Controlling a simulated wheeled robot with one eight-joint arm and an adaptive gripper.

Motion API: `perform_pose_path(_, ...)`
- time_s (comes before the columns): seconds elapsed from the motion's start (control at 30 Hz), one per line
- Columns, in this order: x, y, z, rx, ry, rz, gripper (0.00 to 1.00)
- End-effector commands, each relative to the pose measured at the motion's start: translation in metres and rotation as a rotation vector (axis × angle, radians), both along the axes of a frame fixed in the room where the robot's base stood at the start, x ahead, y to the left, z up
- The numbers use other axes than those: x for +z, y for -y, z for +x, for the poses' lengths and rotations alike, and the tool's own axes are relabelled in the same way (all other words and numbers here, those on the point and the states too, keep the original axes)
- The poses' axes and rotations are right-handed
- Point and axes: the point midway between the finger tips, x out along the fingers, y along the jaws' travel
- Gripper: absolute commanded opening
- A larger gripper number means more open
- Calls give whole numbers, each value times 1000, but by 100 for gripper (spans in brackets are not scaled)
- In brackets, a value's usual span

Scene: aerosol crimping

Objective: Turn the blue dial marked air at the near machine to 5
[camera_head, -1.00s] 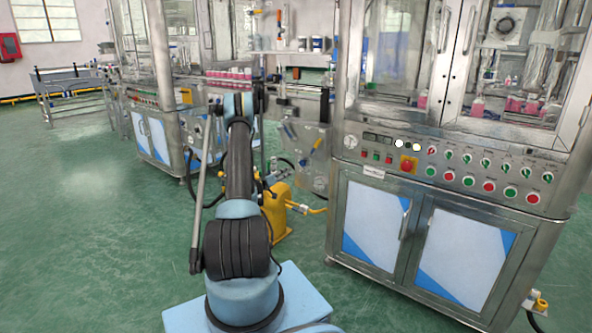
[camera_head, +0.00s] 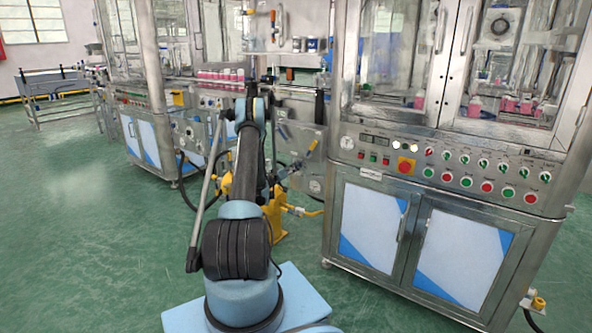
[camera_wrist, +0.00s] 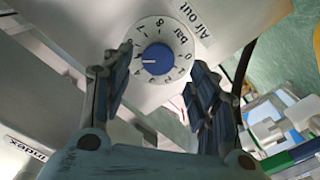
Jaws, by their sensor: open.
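The blue dial (camera_wrist: 157,58) shows in the wrist view at the upper middle. It is a round blue knob with a white pointer line, on a white scale disc with black numbers. The pointer lies toward the left side of the scale, near the 4; the exact reading is hard to tell. "Air out" and "bar" are printed beside it. My gripper (camera_wrist: 161,64) is open, one finger on each side of the disc in the picture. I cannot tell whether either finger touches it. In the head view my arm hides the gripper, and the dial cannot be made out.
A panel labelled "index" (camera_wrist: 25,147) shows at the lower left of the wrist view. In the head view a steel cabinet machine (camera_head: 420,235) with buttons stands at right. A yellow unit (camera_head: 275,215) is behind my arm. Green floor (camera_head: 90,230) at left is clear.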

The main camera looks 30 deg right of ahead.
Motion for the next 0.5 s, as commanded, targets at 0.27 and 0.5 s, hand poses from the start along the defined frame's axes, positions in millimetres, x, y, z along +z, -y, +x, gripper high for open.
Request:
perform_pose_path(0.27,0,27,6,2,0,0,54)
perform_pose_path(0.5,0,35,6,1,0,0,54)
